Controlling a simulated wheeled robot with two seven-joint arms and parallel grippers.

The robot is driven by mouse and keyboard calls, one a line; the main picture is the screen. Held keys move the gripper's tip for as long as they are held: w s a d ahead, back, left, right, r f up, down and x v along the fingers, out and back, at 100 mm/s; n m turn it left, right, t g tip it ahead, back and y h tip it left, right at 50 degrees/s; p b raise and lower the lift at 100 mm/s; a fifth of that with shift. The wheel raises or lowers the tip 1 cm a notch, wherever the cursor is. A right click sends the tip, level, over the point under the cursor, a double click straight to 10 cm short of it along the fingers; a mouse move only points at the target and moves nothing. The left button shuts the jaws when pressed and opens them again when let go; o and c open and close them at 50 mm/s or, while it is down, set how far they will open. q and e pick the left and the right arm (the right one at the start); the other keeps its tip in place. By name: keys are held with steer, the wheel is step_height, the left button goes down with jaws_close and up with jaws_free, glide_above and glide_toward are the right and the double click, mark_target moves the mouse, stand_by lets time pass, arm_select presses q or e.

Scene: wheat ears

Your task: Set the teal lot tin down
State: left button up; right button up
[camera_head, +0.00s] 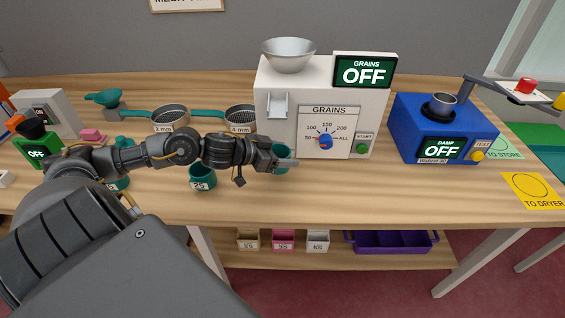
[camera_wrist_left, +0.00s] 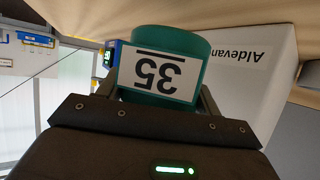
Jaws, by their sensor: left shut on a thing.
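My left gripper (camera_head: 284,162) is shut on a teal lot tin (camera_head: 281,151), in front of the white grain counter. In the left wrist view the tin (camera_wrist_left: 193,42) sits between the two fingers (camera_wrist_left: 160,95), with a white label reading 35 upside down in that picture. The gripper hides part of the tin in the head view. I cannot tell whether its base touches the bench (camera_head: 330,195). A second teal tin (camera_head: 203,178) with a white label stands on the bench to the left. Another teal tin (camera_head: 120,183) is partly hidden by my arm. My right gripper is not in view.
The white grain counter (camera_head: 280,120) reads OFF. A blue damp meter (camera_head: 410,128) stands right of it. Two sieves (camera_head: 169,118) are behind my arm. A yellow TO DRYER mat (camera_head: 535,192) and a green TO STORE mat (camera_head: 507,148) lie at the right. The bench front is mostly clear.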

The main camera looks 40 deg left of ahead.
arm_select(q)
steer(key=shift+w+a+f, duration=0.2)
steer(key=shift+w+f, duration=0.05)
steer(key=shift+f, duration=0.1)
step_height(320, 180, down, 2)
steer(key=shift+f, duration=0.5)
steer(key=o, duration=1)
steer(key=shift+f, duration=0.15)
